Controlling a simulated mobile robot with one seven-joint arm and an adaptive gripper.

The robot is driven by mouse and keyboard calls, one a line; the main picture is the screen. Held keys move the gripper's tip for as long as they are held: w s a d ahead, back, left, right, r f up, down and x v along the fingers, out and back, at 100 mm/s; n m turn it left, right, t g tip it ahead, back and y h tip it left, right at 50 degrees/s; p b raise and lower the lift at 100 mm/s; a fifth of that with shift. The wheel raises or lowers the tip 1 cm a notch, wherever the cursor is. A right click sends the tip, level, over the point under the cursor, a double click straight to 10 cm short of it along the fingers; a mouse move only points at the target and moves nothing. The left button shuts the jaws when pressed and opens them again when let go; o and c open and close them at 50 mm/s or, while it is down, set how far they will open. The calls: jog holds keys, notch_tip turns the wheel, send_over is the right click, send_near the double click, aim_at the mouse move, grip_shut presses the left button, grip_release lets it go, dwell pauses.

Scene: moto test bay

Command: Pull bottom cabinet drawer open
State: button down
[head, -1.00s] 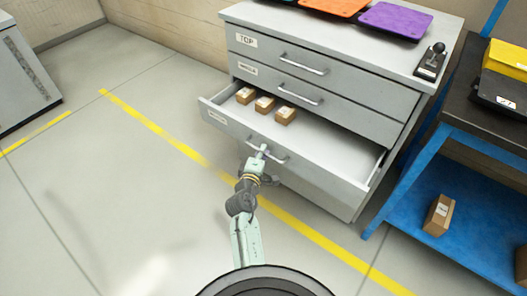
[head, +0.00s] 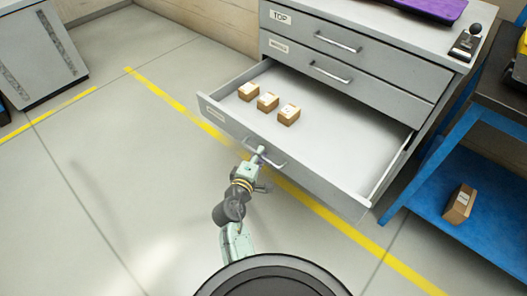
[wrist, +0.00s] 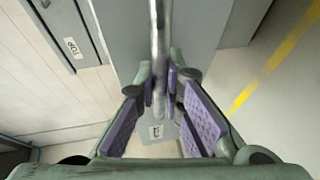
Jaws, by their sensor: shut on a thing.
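The grey cabinet's bottom drawer (head: 345,150) is pulled well out in the head view, with several small brown boxes, such as this box (head: 289,114), resting inside at its left part. My gripper (head: 258,156) is at the drawer's front, shut on the metal bar handle (head: 275,164). In the wrist view the handle (wrist: 159,45) runs between the purple-padded fingers of my gripper (wrist: 165,92). The two upper drawers, the top drawer (head: 330,42) and the middle drawer (head: 340,76), are closed.
A blue-framed bench (head: 450,128) stands to the right, with a brown box (head: 459,204) on its lower shelf. A grey cabinet (head: 35,52) is at the far left. A yellow floor line (head: 175,103) runs past the drawer. The floor at left is clear.

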jog(key=shift+s+a, duration=0.1)
jog(key=c, duration=2)
grip_release()
jog(key=shift+o, duration=0.2)
